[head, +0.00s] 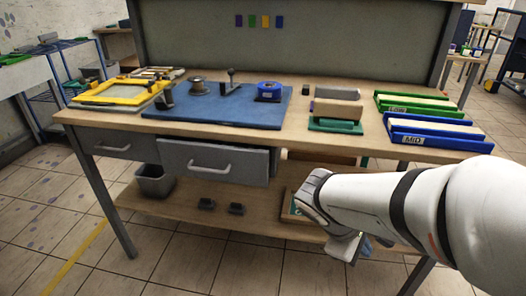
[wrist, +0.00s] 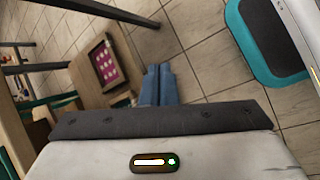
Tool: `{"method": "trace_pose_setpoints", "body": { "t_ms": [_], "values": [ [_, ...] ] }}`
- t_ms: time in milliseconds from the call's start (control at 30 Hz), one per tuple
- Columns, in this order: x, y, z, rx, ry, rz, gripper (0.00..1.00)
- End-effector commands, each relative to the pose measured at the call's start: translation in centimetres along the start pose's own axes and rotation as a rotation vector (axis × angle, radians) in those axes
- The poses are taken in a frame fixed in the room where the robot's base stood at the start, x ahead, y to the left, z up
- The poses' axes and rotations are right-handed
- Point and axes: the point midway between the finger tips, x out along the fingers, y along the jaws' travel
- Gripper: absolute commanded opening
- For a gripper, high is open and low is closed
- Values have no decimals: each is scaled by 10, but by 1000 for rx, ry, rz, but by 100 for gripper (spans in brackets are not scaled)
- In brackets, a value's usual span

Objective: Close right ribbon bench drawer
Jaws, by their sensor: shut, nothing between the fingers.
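The ribbon bench (head: 340,85) stands ahead in the head view, with two grey drawers under its top. The right drawer (head: 225,175) has a pale bar handle (head: 210,167), and its front stands out from the bench, so it looks partly open. The left drawer (head: 95,150) sits about flush under the top. My gripper (head: 352,248) is to the right of the right drawer and lower, apart from it. In the wrist view its blue fingers (wrist: 158,82) are together and empty, over the tiled floor. The drawer is not clearly identifiable in the wrist view.
A blue mat (head: 240,108) with tools and green and blue trays (head: 435,130) lie on the bench top. A lower shelf (head: 190,225) holds small dark items; a grey bin (head: 155,182) stands at left. Tiled floor (head: 180,270) in front is free.

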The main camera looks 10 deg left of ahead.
Motion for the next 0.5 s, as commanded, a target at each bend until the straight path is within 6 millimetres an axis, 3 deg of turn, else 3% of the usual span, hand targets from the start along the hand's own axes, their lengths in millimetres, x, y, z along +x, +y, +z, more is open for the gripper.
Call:
{"method": "trace_pose_setpoints", "body": {
  "t_ms": [33,167,300,400,500],
  "values": [
    [12,-1,-24,-164,-34,104,0],
    [2,14,-82,-556,-126,420,0],
    [-32,9,-162,-908,-215,792,0],
    [-63,-11,-213,-1085,-266,1036,0],
    [-91,-36,-250,-1197,-300,1233,0]
  ]
}}
